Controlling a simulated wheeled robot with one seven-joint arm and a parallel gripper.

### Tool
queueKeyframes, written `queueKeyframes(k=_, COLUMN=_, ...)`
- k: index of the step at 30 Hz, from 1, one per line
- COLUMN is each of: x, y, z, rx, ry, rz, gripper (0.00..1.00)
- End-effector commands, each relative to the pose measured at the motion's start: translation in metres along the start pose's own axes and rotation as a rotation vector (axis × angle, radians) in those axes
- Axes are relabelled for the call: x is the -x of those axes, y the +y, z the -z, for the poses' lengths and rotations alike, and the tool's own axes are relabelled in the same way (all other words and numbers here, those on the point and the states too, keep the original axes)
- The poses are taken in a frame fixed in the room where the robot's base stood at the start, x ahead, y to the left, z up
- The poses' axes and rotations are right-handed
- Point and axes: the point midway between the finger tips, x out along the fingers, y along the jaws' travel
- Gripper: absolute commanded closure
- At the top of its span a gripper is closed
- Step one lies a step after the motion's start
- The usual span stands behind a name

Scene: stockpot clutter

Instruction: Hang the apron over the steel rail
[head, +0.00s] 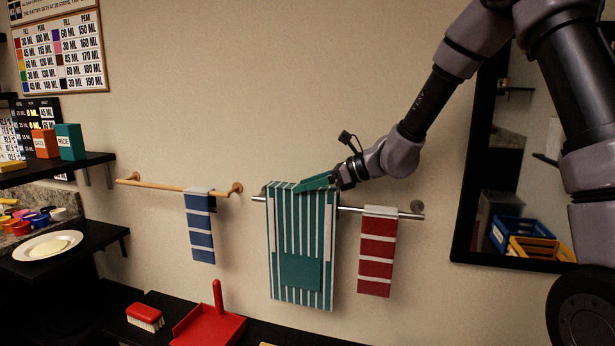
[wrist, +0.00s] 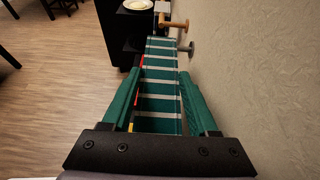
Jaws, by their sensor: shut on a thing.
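The apron (head: 300,240), teal with white stripes and a plain pocket, hangs in front of the steel rail (head: 350,209) on the wall. Its top edge is slightly above the rail and it hides the rail's left-middle part. Whether any cloth passes behind the rail is hidden. My gripper (head: 318,183) is shut on the apron's upper right part, coming in from the right. In the wrist view, striped apron cloth (wrist: 160,103) lies between the fingers of my gripper (wrist: 162,80).
A red striped towel (head: 376,250) hangs on the steel rail's right part. A wooden rail (head: 155,184) with a blue striped towel (head: 201,232) is to the left. Below are a red dustpan (head: 208,328) and brush (head: 145,317). A dark-framed mirror (head: 463,215) is at right.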

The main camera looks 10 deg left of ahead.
Motion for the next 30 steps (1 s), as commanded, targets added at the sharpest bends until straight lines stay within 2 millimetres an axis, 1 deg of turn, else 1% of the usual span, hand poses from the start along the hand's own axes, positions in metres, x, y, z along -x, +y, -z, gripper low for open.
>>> queueKeyframes(k=6, x=-0.007, y=0.000, z=0.016, rx=-0.001, ry=0.000, rz=-0.001, gripper=1.00)
queueKeyframes(k=12, x=-0.011, y=0.000, z=0.026, rx=-0.002, ry=0.000, rz=0.000, gripper=1.00)
queueKeyframes(k=18, x=-0.013, y=0.000, z=0.030, rx=0.000, ry=-0.001, rz=0.000, gripper=1.00)
queueKeyframes(k=26, x=-0.013, y=0.000, z=0.031, rx=0.000, ry=-0.001, rz=0.000, gripper=1.00)
queueKeyframes(k=27, x=-0.013, y=0.000, z=0.031, rx=0.000, ry=-0.001, rz=0.000, gripper=0.33)
queueKeyframes(k=29, x=-0.013, y=0.000, z=0.031, rx=0.000, ry=-0.001, rz=0.000, gripper=0.10)
queueKeyframes(k=30, x=-0.013, y=0.000, z=0.031, rx=0.000, ry=0.000, rz=0.000, gripper=0.05)
